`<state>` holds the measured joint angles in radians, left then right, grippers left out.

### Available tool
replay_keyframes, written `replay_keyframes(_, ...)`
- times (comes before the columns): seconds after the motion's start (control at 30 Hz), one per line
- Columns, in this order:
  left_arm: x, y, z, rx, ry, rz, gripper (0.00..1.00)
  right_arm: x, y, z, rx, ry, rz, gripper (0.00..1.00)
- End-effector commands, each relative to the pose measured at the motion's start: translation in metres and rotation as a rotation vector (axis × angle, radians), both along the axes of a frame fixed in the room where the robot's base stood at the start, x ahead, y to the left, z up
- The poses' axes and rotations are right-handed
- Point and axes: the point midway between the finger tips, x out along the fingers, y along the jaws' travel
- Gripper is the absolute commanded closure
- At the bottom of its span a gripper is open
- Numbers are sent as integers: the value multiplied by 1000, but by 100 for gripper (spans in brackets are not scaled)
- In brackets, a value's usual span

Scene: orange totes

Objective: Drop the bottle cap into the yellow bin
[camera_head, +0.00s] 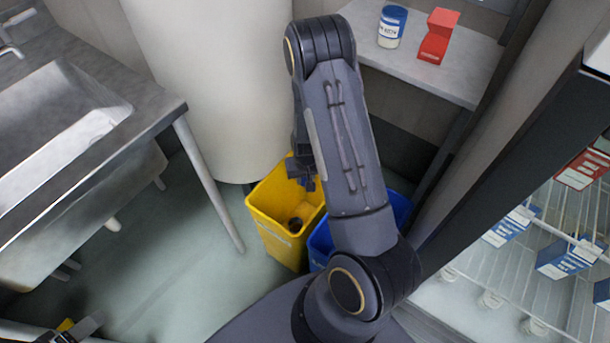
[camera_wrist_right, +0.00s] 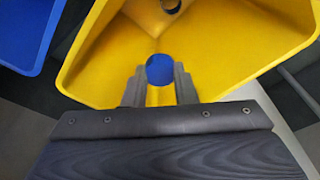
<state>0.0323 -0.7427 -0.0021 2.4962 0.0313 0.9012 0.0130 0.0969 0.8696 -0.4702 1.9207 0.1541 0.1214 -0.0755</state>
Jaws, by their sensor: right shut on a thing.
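The blue round bottle cap (camera_wrist_right: 160,70) is between the fingertips of my right gripper (camera_wrist_right: 160,84), which is shut on it. In the wrist view the cap shows against the inside of the yellow bin (camera_wrist_right: 215,50). In the head view my right gripper (camera_head: 303,178) points down over the mouth of the yellow bin (camera_head: 262,205); the cap cannot be made out there. My left gripper (camera_head: 75,328) shows only in part at the bottom left corner, and its fingers are not clear.
A blue bin (camera_head: 320,243) stands right beside the yellow one, partly behind my right arm. A metal sink counter (camera_head: 90,130) is at left. A shelf (camera_head: 455,75) at upper right holds a blue-lidded jar (camera_head: 391,27) and a red carton (camera_head: 438,36). A dark round spot shows in the yellow bin.

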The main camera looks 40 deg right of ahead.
Motion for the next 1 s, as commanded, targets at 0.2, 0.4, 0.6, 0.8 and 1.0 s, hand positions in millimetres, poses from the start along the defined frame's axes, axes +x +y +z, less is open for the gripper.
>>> replay_keyframes(0.2, 0, 0, -10, 0, 0, 0, 23, 0, 0, -13, 0, 0, 0, 96)
replay_keyframes(0.4, 0, 0, -9, 0, 0, 0, 23, 0, 0, -12, 0, 0, 0, 74)
replay_keyframes(0.6, 0, 0, -9, 0, 0, 0, 23, 0, 0, -12, 0, 0, 0, 50)
replay_keyframes(0.8, 0, 0, -9, 0, 0, 0, 23, 0, 0, -12, 0, 1, 0, 50)
replay_keyframes(1.0, 0, 0, -4, 0, 0, 0, 23, -1, 2, 4, 0, -2, 1, 50)
